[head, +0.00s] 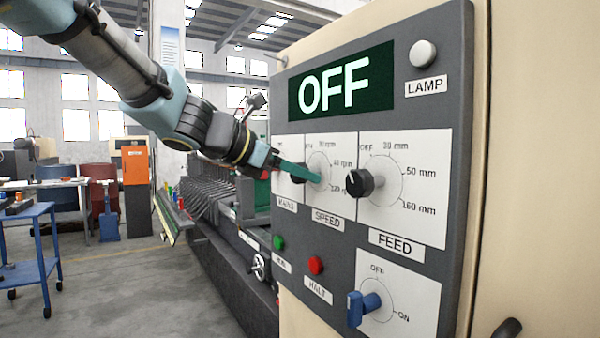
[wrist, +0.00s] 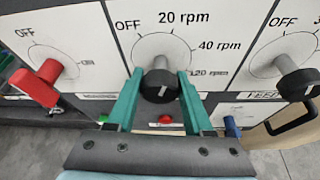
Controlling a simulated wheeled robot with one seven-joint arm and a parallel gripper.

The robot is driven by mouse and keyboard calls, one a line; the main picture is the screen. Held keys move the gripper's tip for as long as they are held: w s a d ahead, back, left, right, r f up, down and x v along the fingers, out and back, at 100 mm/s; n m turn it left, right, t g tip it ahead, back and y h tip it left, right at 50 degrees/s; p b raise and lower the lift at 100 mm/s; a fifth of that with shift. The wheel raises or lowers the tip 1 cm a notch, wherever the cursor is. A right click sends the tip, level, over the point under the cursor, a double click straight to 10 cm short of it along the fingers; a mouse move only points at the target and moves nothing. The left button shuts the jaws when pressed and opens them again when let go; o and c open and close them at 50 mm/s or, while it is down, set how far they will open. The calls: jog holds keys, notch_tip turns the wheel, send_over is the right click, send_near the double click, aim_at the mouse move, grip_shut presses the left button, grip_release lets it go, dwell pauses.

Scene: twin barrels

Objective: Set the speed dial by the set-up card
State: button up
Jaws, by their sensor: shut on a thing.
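The speed dial (wrist: 160,85) is a black knob with a white mark, on a white plate marked OFF, 20 rpm, 40 rpm and 120 rpm. My gripper (wrist: 158,80) is shut on it, one teal finger on each side. In the wrist view the white mark shows on the knob's face, but I cannot tell which label it points to. In the head view my gripper (head: 315,175) reaches in from the left and its finger hides the knob; the SPEED label (head: 328,219) shows below. The display (head: 340,80) reads OFF. I cannot make out a set-up card.
The feed dial (head: 365,183) is close on the right of my gripper. A red mains knob (wrist: 38,85) is on the left in the wrist view. Below are a green button (head: 279,242), a red button (head: 316,265) and a blue switch (head: 362,306). The lamp (head: 423,54) looks white.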

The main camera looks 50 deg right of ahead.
grip_shut()
jog(key=shift+f+b, duration=0.1)
jog(key=shift+b, duration=0.25)
